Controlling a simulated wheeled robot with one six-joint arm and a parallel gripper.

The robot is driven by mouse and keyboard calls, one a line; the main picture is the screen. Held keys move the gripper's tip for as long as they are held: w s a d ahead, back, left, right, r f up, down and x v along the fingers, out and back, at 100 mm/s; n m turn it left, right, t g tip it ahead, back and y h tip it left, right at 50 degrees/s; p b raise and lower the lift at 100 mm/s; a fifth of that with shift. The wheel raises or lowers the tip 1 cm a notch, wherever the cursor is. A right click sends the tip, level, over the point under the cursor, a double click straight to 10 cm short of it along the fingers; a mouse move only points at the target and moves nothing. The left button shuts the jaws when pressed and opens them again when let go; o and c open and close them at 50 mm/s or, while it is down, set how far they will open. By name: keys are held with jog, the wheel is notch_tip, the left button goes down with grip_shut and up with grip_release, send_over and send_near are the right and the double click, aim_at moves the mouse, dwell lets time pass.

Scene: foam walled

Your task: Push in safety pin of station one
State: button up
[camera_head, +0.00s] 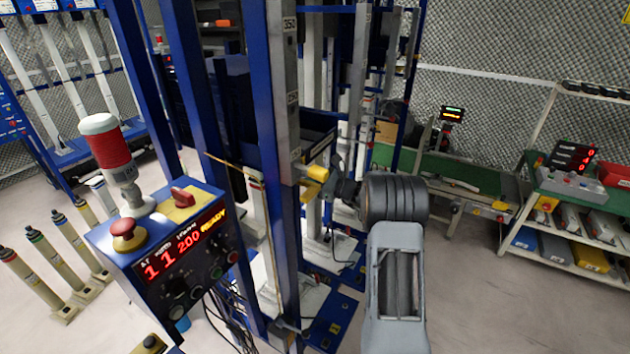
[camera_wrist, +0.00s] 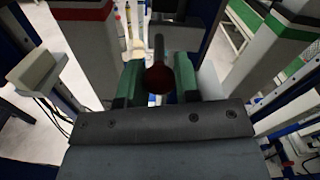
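The station's blue control box (camera_head: 165,245) stands at the left in the head view, and its display shows red digits and the word READY. My gripper (camera_head: 338,187) is at the grey upright, beside a yellow block (camera_head: 314,175) mounted on it. In the wrist view, the green fingers of my gripper (camera_wrist: 159,82) stand apart. A dark red round knob (camera_wrist: 158,78) with a grey rod is between them, possibly the safety pin. I cannot tell whether the fingers touch the knob. In the head view the knob is hidden.
Blue frame uprights stand close to my arm. A green conveyor (camera_head: 450,170) and a shelf rack (camera_head: 585,205) are at the right. Open floor lies at the lower right.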

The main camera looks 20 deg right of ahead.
jog(key=shift+o, duration=0.8)
jog(key=shift+w+a, duration=0.15)
jog(key=shift+w, duration=0.05)
jog(key=shift+o, duration=1.4)
jog(key=shift+s, duration=0.1)
jog(key=b+v, duration=0.2)
jog(key=v, duration=1.2)
